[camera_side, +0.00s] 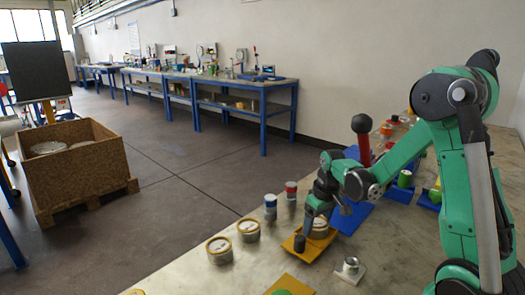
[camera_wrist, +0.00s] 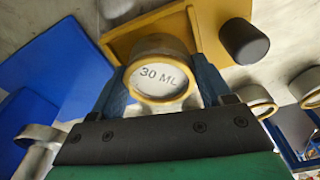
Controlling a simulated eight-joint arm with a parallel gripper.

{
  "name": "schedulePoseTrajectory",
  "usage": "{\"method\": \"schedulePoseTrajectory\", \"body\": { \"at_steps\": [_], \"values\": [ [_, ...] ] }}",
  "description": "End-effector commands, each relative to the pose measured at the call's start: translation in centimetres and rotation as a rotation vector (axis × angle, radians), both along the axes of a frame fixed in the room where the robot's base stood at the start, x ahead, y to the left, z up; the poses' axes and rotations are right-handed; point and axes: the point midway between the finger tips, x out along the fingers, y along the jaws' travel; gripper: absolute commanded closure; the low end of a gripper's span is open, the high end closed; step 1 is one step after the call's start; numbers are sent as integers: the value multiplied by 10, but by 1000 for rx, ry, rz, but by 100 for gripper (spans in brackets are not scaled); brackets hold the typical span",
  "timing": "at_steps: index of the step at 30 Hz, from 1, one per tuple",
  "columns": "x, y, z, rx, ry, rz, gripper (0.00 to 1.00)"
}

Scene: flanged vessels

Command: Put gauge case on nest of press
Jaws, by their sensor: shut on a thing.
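The gauge case (camera_wrist: 160,76) is a round metal cup with a gold rim and a white face reading "30 ML". It sits between the two blue fingers of my gripper (camera_wrist: 163,88) in the wrist view. In the side view my gripper (camera_side: 314,222) points down with the gauge case (camera_side: 320,230) at its fingers, over or at a yellow plate (camera_side: 291,246). That yellow plate (camera_wrist: 125,42) has an upright black knob (camera_wrist: 243,41). I cannot tell whether the case touches the plate, nor which fixture is the press nest.
Blue plates (camera_side: 350,215) lie behind, beside a red post with black ball (camera_side: 362,140). A metal fitting (camera_side: 350,269) lies in front.

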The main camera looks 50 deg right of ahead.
Motion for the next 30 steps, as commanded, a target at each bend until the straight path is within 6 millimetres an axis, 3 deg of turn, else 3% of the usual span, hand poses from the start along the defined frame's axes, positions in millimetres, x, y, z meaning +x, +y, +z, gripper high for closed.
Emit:
{"method": "schedulePoseTrajectory", "body": {
  "at_steps": [8,9,12,23,30],
  "values": [
    [0,0,-2,0,0,0,100],
    [0,0,-3,0,0,0,22],
    [0,0,-2,0,0,0,0],
    [-1,0,5,0,0,0,0],
    [-5,1,41,0,0,0,0]
  ]
}}
